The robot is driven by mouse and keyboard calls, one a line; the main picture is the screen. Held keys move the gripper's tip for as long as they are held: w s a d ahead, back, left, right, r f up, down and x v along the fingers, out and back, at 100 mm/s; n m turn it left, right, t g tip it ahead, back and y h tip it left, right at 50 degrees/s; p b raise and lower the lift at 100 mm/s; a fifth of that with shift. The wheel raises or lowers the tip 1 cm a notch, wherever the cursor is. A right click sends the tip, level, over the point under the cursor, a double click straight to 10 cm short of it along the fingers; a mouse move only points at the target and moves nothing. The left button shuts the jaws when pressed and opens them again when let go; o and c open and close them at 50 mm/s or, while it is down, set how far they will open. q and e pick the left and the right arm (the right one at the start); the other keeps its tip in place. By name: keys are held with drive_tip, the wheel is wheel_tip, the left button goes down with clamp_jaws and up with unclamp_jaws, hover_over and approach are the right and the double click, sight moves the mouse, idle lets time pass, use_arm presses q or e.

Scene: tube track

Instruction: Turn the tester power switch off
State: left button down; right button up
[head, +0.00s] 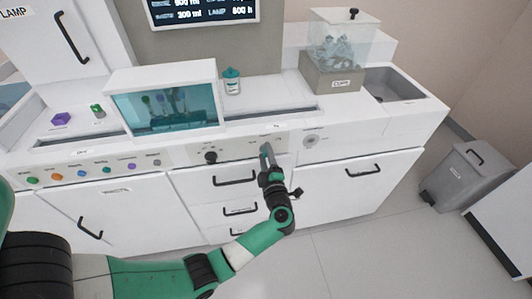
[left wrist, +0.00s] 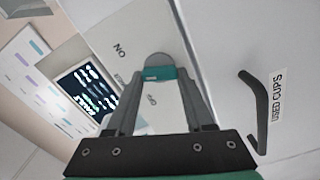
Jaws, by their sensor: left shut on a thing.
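My left gripper (head: 266,158) reaches the front panel (head: 235,146) of the white counter, right of the black dial. In the left wrist view, its two fingers (left wrist: 159,82) are shut on the tester power switch (left wrist: 159,66), a grey rounded piece with a teal band. The ON label (left wrist: 120,50) is on the panel beside the switch's end, and the OFF label (left wrist: 152,99) shows between the fingers. In the head view, my gripper mostly hides the switch. My right gripper is not in view.
A black dial (head: 210,157) is left of my gripper on the panel. Drawer handles (head: 234,181) stick out below. A glass-fronted case (head: 168,106) and a cup box (head: 334,76) stand on the counter. A grey bin (head: 468,176) stands on the floor at right.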

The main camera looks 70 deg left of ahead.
use_arm(q)
drive_tip(key=n, duration=0.2)
drive_tip(key=shift+n, duration=0.4)
drive_tip(key=n, duration=0.2)
drive_tip(key=n+b, duration=0.1)
drive_tip(key=n, duration=0.4)
drive_tip(key=shift+f, duration=0.3)
drive_tip(key=shift+n+b, duration=0.75)
drive_tip(key=shift+n, duration=0.85)
drive_tip(key=shift+c, duration=1.4)
unclamp_jaws()
